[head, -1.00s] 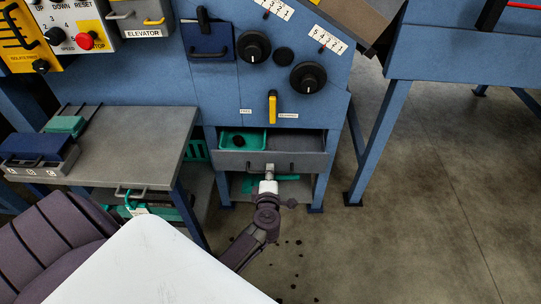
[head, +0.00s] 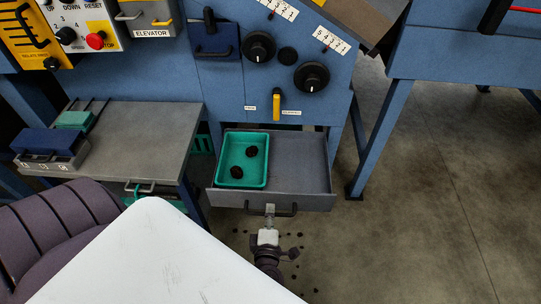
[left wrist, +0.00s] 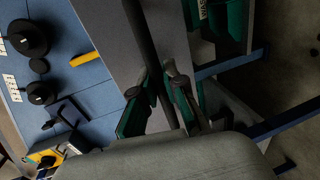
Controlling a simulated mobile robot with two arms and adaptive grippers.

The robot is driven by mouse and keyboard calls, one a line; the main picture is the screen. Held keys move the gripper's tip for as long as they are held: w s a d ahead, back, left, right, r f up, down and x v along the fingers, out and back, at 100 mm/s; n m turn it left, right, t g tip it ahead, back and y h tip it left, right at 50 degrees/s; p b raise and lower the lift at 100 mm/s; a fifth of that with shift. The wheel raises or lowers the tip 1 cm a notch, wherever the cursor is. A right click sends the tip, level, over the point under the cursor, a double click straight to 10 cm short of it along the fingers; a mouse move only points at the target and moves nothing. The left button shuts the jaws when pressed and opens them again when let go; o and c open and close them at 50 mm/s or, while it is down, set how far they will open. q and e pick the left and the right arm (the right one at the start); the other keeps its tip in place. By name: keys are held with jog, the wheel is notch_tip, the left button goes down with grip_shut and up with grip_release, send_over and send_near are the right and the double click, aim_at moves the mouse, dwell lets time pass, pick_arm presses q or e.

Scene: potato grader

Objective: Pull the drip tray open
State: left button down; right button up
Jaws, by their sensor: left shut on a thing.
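The drip tray (head: 300,200) is a grey drawer low in the blue machine, and in the head view it stands well out of its opening. A green tub (head: 226,182) with two dark lumps sits in its left part; the right part is bare. My left gripper (head: 269,212) is shut on the dark bar handle on the tray's front. In the left wrist view, the left gripper's fingers (left wrist: 163,98) are closed around the dark handle bar (left wrist: 143,45). My right gripper is in neither view.
A grey side table (head: 145,135) with a blue box (head: 48,139) stands left of the tray. A blue machine leg (head: 371,135) stands to the right. The floor (head: 430,220) is open at right, with dark crumbs below the tray.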

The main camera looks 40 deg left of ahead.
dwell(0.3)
pick_arm(q)
jog(key=c, duration=1.2)
grip_release()
jog(key=shift+s+d, duration=0.1)
jog(key=v, duration=0.8)
jog(key=shift+s+d+f, duration=0.1)
